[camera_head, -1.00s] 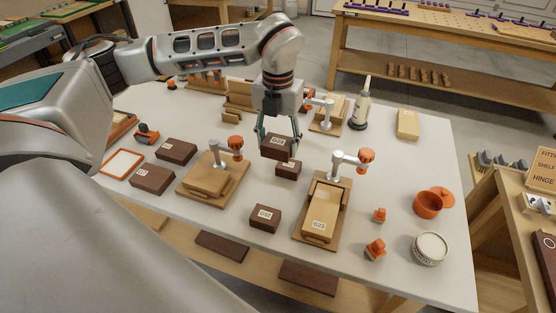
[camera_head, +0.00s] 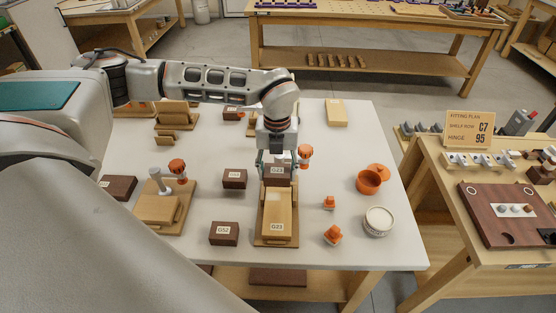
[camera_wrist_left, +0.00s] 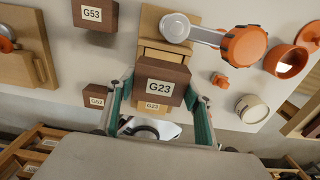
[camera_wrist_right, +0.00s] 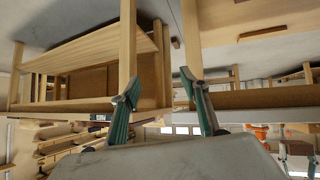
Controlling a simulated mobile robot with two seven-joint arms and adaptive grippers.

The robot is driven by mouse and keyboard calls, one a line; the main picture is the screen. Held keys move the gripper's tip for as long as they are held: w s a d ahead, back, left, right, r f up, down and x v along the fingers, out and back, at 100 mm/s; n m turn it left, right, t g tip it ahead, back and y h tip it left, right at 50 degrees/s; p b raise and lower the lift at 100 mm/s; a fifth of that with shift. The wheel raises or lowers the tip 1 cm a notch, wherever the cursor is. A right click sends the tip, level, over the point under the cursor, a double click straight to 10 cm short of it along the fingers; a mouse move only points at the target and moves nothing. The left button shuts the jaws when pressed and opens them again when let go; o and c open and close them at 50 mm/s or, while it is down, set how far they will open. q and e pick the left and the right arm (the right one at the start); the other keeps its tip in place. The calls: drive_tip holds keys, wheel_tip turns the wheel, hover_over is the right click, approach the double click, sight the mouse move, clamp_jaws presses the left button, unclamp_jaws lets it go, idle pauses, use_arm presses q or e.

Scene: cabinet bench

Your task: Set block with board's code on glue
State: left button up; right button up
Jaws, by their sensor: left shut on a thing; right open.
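My left gripper (camera_head: 276,158) is shut on a dark brown block (camera_wrist_left: 162,82) labelled G23. It holds the block over the back part of a pale wooden board (camera_head: 278,213) labelled G23, which lies in a clamp jig (camera_head: 258,238). In the left wrist view the block covers part of this board (camera_wrist_left: 165,48); I cannot tell whether they touch. No glue shows on the visible board. Another dark block (camera_head: 224,233), labelled G52, lies left of the jig. A block labelled G53 (camera_wrist_left: 93,14) lies farther back. My right gripper (camera_wrist_right: 162,100) is open and empty, away from the blocks.
The jig's orange-knobbed clamp (camera_head: 305,155) stands close right of my left gripper. A second clamp jig (camera_head: 160,208) stands to the left. Orange pieces (camera_head: 333,235), an orange pot (camera_head: 369,182) and a round tin (camera_head: 378,221) stand right. A sign (camera_head: 469,130) stands on the side bench.

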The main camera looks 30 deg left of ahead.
use_arm(q)
drive_tip(key=shift+w+d+f, duration=0.1)
drive_tip(key=shift+d+f, duration=0.1)
drive_tip(key=shift+f, duration=0.7)
wheel_tip(320, 180, down, 2)
drive_tip(key=shift+f+b, duration=0.1)
drive_tip(key=shift+b, duration=0.7)
drive_tip(key=shift+f+b, duration=0.35)
drive_tip(key=shift+f, duration=0.25)
use_arm(e)
drive_tip(key=shift+w+a+r+t+y, duration=0.2)
drive_tip(key=shift+w+a+r, duration=0.2)
drive_tip(key=shift+a, duration=0.15)
drive_tip(key=shift+w+a+r+t+y, duration=0.2)
drive_tip(key=shift+w+a+r, duration=0.15)
drive_tip(key=shift+a, duration=0.15)
drive_tip(key=shift+s+d+f, duration=0.1)
drive_tip(key=shift+d+f, duration=0.1)
drive_tip(key=shift+f, duration=0.15)
drive_tip(key=shift+r, duration=0.25)
use_arm(q)
drive_tip(key=shift+f, duration=0.3)
use_arm(e)
drive_tip(key=shift+f, duration=0.2)
